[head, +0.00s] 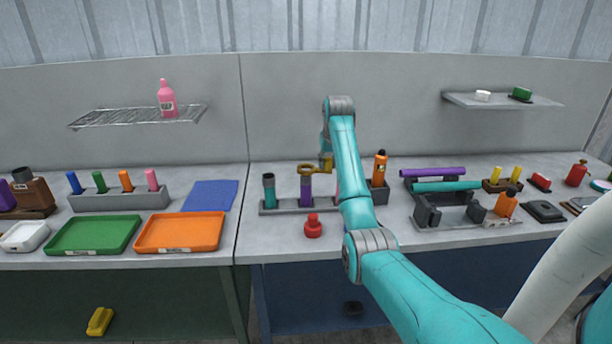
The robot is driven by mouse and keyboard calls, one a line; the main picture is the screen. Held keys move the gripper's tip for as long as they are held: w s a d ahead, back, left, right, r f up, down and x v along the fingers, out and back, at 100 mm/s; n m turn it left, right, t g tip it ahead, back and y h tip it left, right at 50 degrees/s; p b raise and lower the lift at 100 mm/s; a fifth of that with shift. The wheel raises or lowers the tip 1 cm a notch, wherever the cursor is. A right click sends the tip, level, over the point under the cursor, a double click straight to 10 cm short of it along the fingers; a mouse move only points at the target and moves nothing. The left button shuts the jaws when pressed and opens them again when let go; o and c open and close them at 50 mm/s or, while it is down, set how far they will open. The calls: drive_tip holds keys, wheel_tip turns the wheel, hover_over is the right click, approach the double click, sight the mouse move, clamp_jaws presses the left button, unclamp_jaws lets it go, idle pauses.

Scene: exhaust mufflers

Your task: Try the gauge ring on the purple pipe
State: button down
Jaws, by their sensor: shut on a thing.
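The gauge ring (306,169) is a brass-coloured ring with a handle reaching right toward my arm. It is level at the top of the upright purple pipe (305,190), which stands in a grey rack (285,208). I cannot tell whether the ring is around the pipe's top or just above it. My gripper (326,163) is at the ring's handle, shut on it, and is largely hidden by my teal arm. A second purple pipe (432,172) lies flat to the right.
A red knobbed piece (313,227) stands in front. An orange bottle (380,168) is right of my arm. Orange (180,248) and green trays lie left.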

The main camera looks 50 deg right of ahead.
drive_tip(key=shift+r, duration=1.35)
